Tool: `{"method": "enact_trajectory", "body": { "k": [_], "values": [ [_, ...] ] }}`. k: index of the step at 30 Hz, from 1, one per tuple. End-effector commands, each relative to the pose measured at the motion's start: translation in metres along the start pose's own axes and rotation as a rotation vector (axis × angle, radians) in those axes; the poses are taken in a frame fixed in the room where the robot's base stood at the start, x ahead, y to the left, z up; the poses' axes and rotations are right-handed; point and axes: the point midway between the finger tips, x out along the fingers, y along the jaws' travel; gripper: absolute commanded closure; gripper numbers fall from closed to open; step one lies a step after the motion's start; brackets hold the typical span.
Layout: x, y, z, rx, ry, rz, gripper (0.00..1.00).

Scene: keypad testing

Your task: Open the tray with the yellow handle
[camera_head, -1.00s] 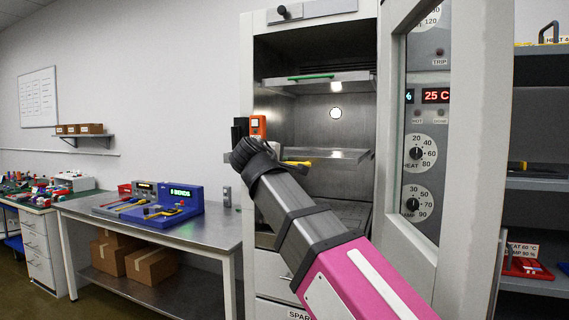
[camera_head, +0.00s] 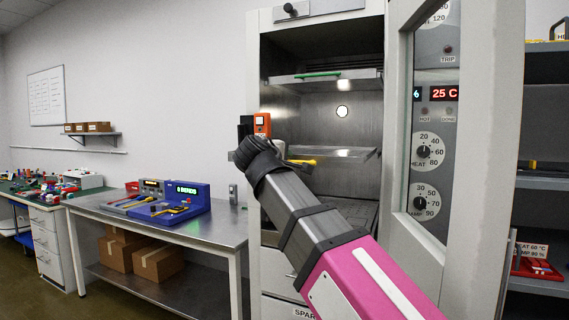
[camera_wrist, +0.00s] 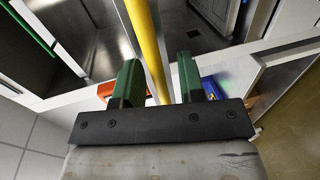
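The yellow handle (camera_head: 302,161) is on the front of the lower tray (camera_head: 352,154) inside the open cabinet. The tray looks level on its rack. My gripper shows in the wrist view (camera_wrist: 158,85) with two green fingers apart.
An upper tray with a green handle (camera_head: 318,74) sits above. The cabinet door (camera_head: 470,170) stands open on the right with dials and a display. An orange device (camera_head: 262,124) is by the cabinet's left edge. A metal bench (camera_head: 215,228) with a blue keypad unit (camera_head: 183,203) stands left.

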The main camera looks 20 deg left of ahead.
Motion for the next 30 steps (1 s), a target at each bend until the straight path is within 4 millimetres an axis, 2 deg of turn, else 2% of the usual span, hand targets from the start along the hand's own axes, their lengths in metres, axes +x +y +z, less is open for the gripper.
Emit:
{"method": "enact_trajectory", "body": {
  "k": [5, 15, 21, 30],
  "values": [
    [-0.013, 0.0, 0.0, 0.0, 0.002, 0.001, 0.64],
    [-0.067, 0.0, 0.0, 0.0, 0.002, 0.001, 0.64],
    [-0.093, -0.001, 0.0, 0.0, 0.002, 0.0, 0.64],
    [-0.108, -0.001, 0.0, 0.0, 0.0, -0.001, 0.64]
  ]
}}
